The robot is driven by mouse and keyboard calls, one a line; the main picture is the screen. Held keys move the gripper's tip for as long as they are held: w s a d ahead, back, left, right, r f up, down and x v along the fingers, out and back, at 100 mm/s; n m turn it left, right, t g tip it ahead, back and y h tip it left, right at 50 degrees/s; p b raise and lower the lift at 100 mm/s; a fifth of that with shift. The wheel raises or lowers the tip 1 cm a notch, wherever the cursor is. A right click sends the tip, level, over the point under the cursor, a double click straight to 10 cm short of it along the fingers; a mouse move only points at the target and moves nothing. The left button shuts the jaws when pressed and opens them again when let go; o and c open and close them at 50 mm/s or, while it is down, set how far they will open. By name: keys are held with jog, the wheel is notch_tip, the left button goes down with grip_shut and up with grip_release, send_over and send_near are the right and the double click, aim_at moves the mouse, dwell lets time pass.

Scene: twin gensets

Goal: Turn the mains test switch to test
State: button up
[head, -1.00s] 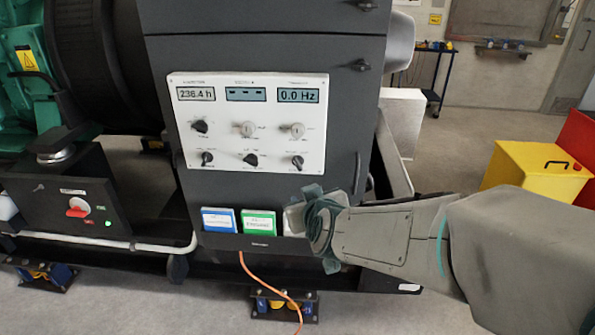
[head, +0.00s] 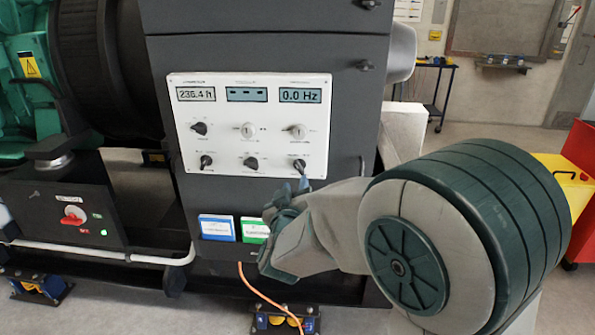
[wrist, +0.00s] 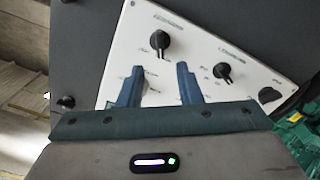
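The white control panel (head: 225,150) on the dark cabinet carries two rows of knobs, with labels too small to read, so I cannot tell which is the mains test switch. The lower right black knob (head: 299,165) is closest to my gripper (head: 303,186), whose fingertips are just below it, partly hidden by my wrist. In the wrist view my gripper (wrist: 160,82) is open, blue fingers apart, and a black knob (wrist: 159,40) shows beyond and between the tips. No contact is visible.
A red rotary switch (head: 73,215) is on a box at left. An orange cable (head: 262,295) hangs below.

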aim_at(298, 168)
jog(key=w, duration=0.8)
jog(key=shift+d, duration=0.15)
jog(key=shift+s, duration=0.1)
grip_shut()
